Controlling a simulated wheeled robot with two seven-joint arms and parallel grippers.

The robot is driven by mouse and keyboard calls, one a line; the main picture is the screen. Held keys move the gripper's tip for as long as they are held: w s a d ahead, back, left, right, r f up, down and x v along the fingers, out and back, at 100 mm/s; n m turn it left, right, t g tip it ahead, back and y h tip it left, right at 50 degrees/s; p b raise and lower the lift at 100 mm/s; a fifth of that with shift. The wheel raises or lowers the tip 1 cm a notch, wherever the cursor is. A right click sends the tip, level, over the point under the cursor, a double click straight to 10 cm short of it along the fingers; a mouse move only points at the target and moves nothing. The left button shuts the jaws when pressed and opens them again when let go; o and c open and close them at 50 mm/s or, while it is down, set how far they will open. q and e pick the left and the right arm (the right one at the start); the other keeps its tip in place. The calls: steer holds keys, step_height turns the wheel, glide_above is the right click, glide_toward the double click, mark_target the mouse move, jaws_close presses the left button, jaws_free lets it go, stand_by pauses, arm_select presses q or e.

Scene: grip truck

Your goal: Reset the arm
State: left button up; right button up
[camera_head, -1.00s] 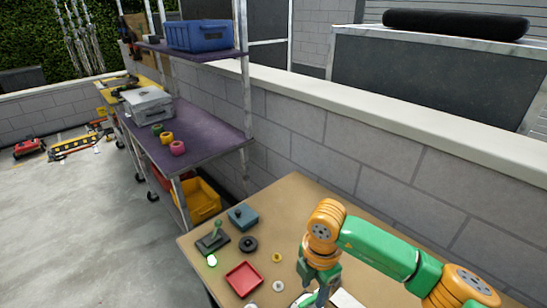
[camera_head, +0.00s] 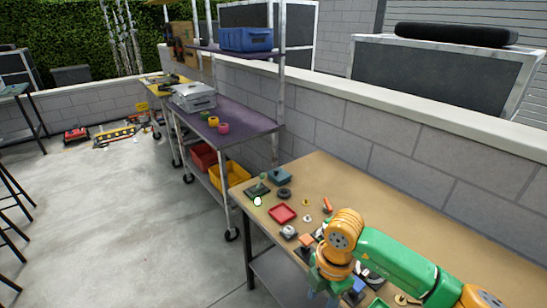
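My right arm (camera_head: 400,258), green and orange, comes in from the lower right corner. It is bent downward at an orange wrist over the wooden workbench (camera_head: 380,190). My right gripper (camera_head: 322,296) points down at the bottom edge of the picture. Its fingers are partly cut off and small, so I cannot tell if they are open or hold anything. My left arm and gripper are not in view.
Around the wrist lie small parts, a red tray (camera_head: 282,214), a dark ring (camera_head: 284,193) and a teal block (camera_head: 280,176). A cart with purple shelves (camera_head: 240,118) stands beyond the bench's left end. Concrete floor (camera_head: 130,220) at left is open.

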steer(key=w+a+m+t+y, duration=0.2)
steer(key=a+m+y, duration=0.1)
steer(key=a+y, duration=1.2)
steer(key=w+d+f+m+t+h, duration=0.3)
steer(key=d+f+m+t+h, duration=0.65)
steer(key=f, duration=0.65)
steer(key=s+d+f+m+g+h, duration=0.35)
steer(key=s+d+f+m, duration=0.25)
steer(key=s+d+f, duration=0.5)
steer(key=s+d+f+m+g+h, duration=0.1)
steer(key=s+d+f+g, duration=0.1)
steer(key=s, duration=0.9)
steer(key=s+d+f+m+g+h, duration=0.1)
steer(key=s+d+f+g, duration=0.1)
steer(key=s+f+g, duration=0.2)
steer(key=s+f, duration=0.3)
steer(key=s, duration=0.4)
steer(key=shift+s+f+g+h, duration=0.15)
steer(key=shift+s+g+h, duration=0.15)
steer(key=shift+s+h, duration=0.1)
